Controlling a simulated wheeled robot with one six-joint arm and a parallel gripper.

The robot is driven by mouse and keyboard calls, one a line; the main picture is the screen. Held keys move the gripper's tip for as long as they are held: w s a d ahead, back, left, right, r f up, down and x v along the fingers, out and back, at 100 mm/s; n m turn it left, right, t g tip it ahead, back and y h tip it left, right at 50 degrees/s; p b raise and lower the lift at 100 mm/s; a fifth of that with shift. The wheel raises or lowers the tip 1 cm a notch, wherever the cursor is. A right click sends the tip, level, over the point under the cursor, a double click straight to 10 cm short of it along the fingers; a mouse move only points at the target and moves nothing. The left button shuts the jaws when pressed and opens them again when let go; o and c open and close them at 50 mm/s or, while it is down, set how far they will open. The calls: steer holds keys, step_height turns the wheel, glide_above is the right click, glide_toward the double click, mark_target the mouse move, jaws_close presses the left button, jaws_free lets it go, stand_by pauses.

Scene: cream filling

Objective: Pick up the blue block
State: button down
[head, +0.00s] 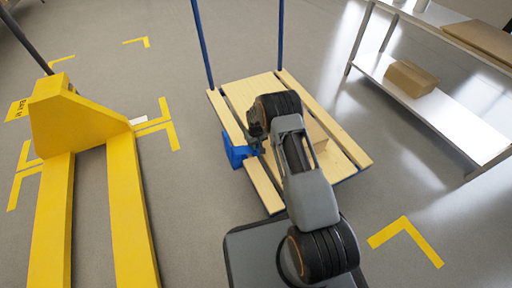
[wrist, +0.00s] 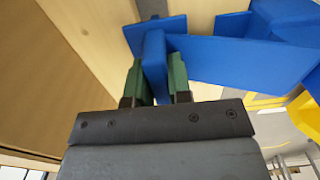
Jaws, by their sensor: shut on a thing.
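The blue block (head: 235,151) is at the left edge of the wooden-slatted cart (head: 238,93) in the head view. In the wrist view the blue block (wrist: 240,58) has a flat plate and a narrow upright part. My gripper (wrist: 156,75) has green fingers, one on each side of that narrow part, and is shut on it. In the head view my gripper (head: 257,146) is at the right side of the block, partly hidden by my arm. I cannot tell whether the block still touches the cart.
A cardboard box (head: 318,141) is on the cart, partly behind my arm. A yellow pallet jack (head: 80,125) stands at the left. A metal shelf (head: 440,112) with a brown package (head: 410,78) is at the right.

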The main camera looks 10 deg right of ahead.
step_height(320, 180, up, 10)
steer(key=p, duration=0.4)
steer(key=shift+s+f+m, duration=0.15)
steer(key=shift+s+f, duration=0.05)
steer(key=shift+s, duration=0.35)
steer(key=shift+s+f+m, duration=0.15)
steer(key=shift+s+f, duration=0.05)
steer(key=shift+s, duration=0.3)
steer(key=s+r+m, duration=0.2)
steer(key=s+r, duration=0.9)
steer(key=r, duration=0.1)
step_height(320, 180, up, 27)
steer(key=s+p, duration=0.1)
steer(key=p, duration=3.3)
steer(key=shift+s, duration=0.15)
steer(key=shift+f, duration=0.1)
